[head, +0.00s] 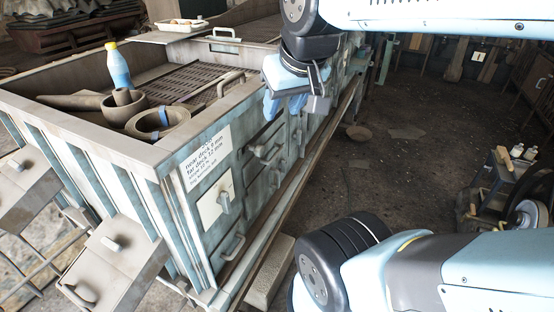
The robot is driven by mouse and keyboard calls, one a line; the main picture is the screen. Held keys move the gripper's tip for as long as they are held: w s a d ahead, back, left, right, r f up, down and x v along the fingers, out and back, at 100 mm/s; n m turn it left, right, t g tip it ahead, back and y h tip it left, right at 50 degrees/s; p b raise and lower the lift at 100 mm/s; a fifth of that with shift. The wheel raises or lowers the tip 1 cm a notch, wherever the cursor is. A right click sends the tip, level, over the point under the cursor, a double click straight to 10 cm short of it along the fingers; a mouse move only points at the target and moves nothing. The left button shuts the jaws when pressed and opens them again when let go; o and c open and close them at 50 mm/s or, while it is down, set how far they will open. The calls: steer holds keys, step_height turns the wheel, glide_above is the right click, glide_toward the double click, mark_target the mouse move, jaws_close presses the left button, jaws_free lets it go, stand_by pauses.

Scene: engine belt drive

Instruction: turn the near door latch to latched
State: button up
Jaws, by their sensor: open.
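A grey latch-like knob (223,202) sits on a pale plate on the long side of the big weathered metal box, below a printed label. It looks roughly upright; I cannot tell for sure that it is the near door latch, or whether it is latched. A bar handle (234,247) is mounted lower on the same side. My gripper (292,106) hangs from my arm at the upper middle, above and to the right of the knob and apart from it. It is open, with nothing seen between its fingers. My arm hides part of the box's far side.
The floor (400,165) right of the box is mostly open. A cart (505,190) stands at the right.

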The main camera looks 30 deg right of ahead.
steer(key=shift+w, duration=0.1)
steer(key=w+d+f+m+g+y, duration=0.3)
steer(key=w+d+f+m+y, duration=0.15)
steer(key=w+f, duration=0.5)
steer(key=w+d+f+m+g+y, duration=0.25)
steer(key=w+d+f+m, duration=0.3)
steer(key=w+f, duration=0.4)
steer(key=w+d+f+m+t+y, duration=0.25)
steer(key=d+f+m, duration=0.2)
steer(key=f, duration=0.25)
steer(key=w+d+f+m+t+y, duration=0.25)
steer(key=d+f+m, duration=0.2)
steer(key=f, duration=0.25)
steer(key=m+t+h, duration=0.1)
steer(key=m+t, duration=0.8)
glide_toward(283, 166)
steer(key=f+x, duration=0.1)
steer(key=x, duration=0.7)
steer(key=shift+w+d, duration=0.25)
steer(key=shift+d, duration=0.15)
